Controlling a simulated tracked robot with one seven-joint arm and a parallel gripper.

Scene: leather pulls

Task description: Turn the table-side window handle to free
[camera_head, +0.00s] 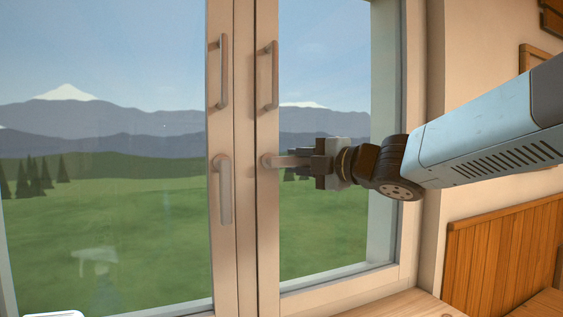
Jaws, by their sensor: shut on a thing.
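A double window fills the middle of the view, with two lever handles low on its meeting frames. The right window handle (280,161) sticks out level to the right from its round base. My gripper (303,162) comes in from the right and is shut on the outer part of this handle, hiding its end. The left window handle (224,190) hangs straight down on the left sash and is apart from my gripper. Both sashes look closed.
Fixed vertical pulls stand above the handles, one on the left sash (222,72) and one on the right sash (272,76). A wooden ledge (400,304) lies below right. Wood panelling (500,252) covers the lower right wall. The space before the left pane is clear.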

